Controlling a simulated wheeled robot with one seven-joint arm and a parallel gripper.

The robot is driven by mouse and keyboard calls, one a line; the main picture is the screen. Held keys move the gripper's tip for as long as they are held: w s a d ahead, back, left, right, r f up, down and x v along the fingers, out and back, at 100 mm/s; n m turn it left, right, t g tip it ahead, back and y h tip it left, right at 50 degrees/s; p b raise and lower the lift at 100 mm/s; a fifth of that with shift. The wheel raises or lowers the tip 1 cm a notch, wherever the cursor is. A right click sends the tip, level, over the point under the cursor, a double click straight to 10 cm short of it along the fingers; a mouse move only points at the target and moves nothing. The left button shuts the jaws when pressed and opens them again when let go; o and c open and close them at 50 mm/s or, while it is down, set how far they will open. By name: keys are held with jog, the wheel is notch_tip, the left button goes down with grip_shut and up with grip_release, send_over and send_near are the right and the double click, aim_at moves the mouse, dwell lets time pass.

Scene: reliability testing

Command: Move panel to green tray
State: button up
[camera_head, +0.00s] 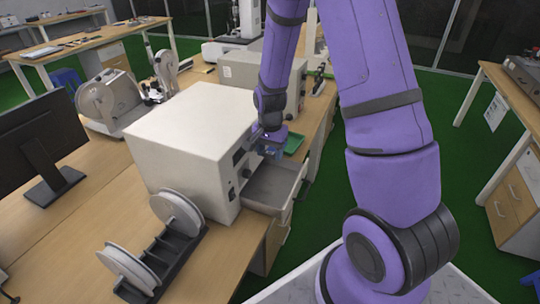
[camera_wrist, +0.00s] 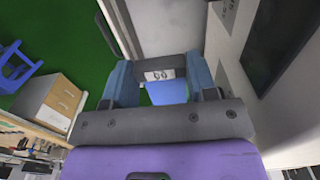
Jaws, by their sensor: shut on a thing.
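My gripper (camera_head: 268,150) is low beside the front of the white machine, above the open drawer. In the wrist view, my gripper (camera_wrist: 160,78) has its blue fingers on either side of a blue piece (camera_wrist: 168,93), apparently the panel. A dark bar with a pale label shows beside this piece; I cannot tell whether it is part of it. The green tray (camera_head: 294,143) lies on the table just behind and right of my gripper, partly hidden by it.
The white machine (camera_head: 185,135) has its grey drawer (camera_head: 272,186) pulled open. The drawer also shows in the wrist view (camera_wrist: 165,30). A second beige machine (camera_head: 235,72) stands behind. A reel rack (camera_head: 165,255) and monitor (camera_head: 40,145) are on the left.

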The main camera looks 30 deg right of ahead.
jog(key=shift+f, duration=0.1)
jog(key=shift+f, duration=7.45)
